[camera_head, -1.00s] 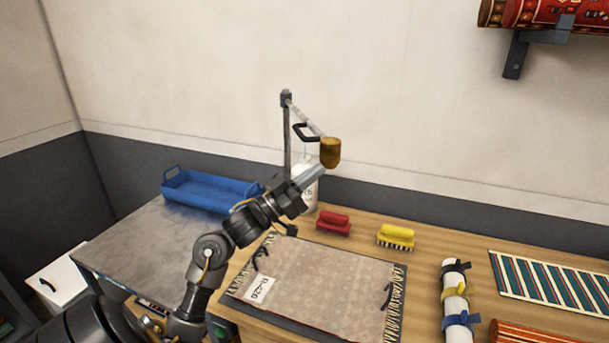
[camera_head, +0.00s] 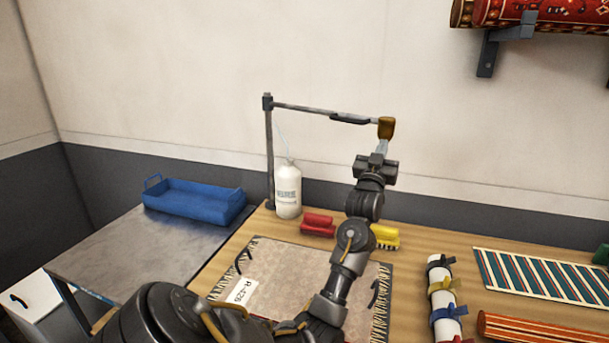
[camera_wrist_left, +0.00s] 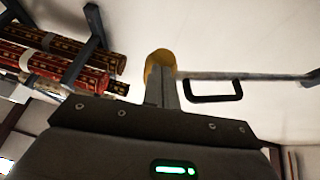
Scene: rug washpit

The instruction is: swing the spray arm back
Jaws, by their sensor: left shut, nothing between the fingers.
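The spray arm (camera_head: 315,111) is a thin grey bar on an upright post (camera_head: 269,155) at the back of the table. It reaches to the right, along the wall, and ends in a brass-coloured spray head (camera_head: 386,128). A black loop handle (camera_head: 350,119) sits on the bar near that head; the loop shows clearly in the left wrist view (camera_wrist_left: 214,98). My left gripper (camera_head: 382,146) is shut and empty, with its fingertips right at the underside of the spray head. Whether they touch it I cannot tell. My right gripper is not in view.
A white bottle (camera_head: 288,190) stands beside the post. Red (camera_head: 318,226) and yellow (camera_head: 385,237) brushes lie behind the grey rug (camera_head: 290,270). A blue tray (camera_head: 195,201) sits on the left table. Rolled rugs (camera_head: 545,12) hang on a wall bracket at upper right.

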